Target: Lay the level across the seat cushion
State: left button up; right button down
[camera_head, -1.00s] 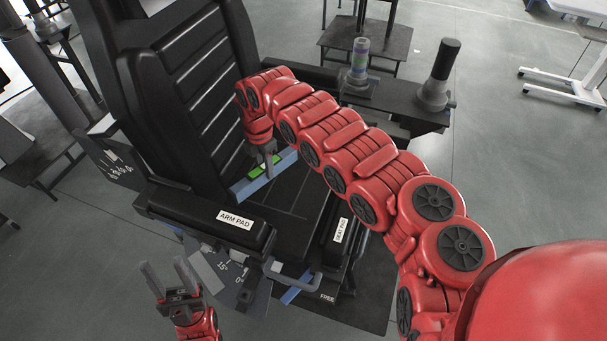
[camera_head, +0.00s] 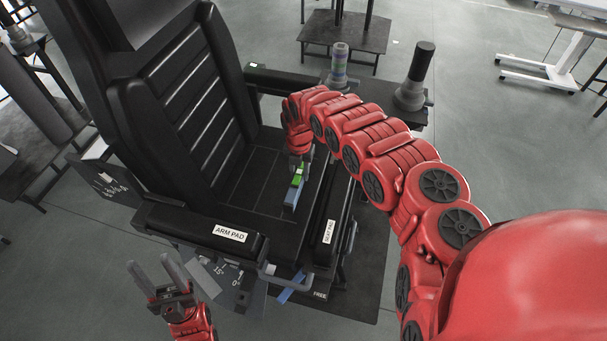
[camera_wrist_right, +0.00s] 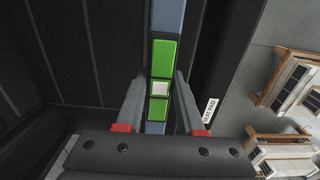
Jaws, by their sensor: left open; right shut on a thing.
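The level is a blue-grey bar with a green middle. In the head view the level (camera_head: 291,197) is over the right part of the black seat cushion (camera_head: 245,190), pointing roughly toward me. My right gripper (camera_head: 299,165) is shut on it from above. In the right wrist view the level (camera_wrist_right: 161,60) runs up the picture between the two fingers of my right gripper (camera_wrist_right: 160,92), a pale square at its green centre. I cannot tell whether it touches the cushion. My left gripper (camera_head: 156,275) is open and empty, left of the chair and in front of the arm pad.
The near arm pad (camera_head: 190,228) and the seat-side pad (camera_head: 328,232) border the cushion. The tall backrest (camera_head: 185,95) stands at the left. A dark-handled post (camera_head: 412,78) and a banded cylinder (camera_head: 339,65) stand behind my right arm. Open floor lies at the right.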

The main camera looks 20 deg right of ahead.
jog(key=shift+d+f+p, duration=0.25)
jog(key=shift+f+p, duration=0.15)
jog(key=shift+f, duration=0.3)
jog(key=shift+d+f+p, duration=0.25)
jog(key=shift+f+p, duration=0.15)
jog(key=shift+f, duration=0.25)
jog(key=shift+d+f, duration=0.1)
jog(key=shift+f, duration=0.35)
jog(key=shift+f, duration=0.15)
jog(key=c, duration=0.5)
grip_release()
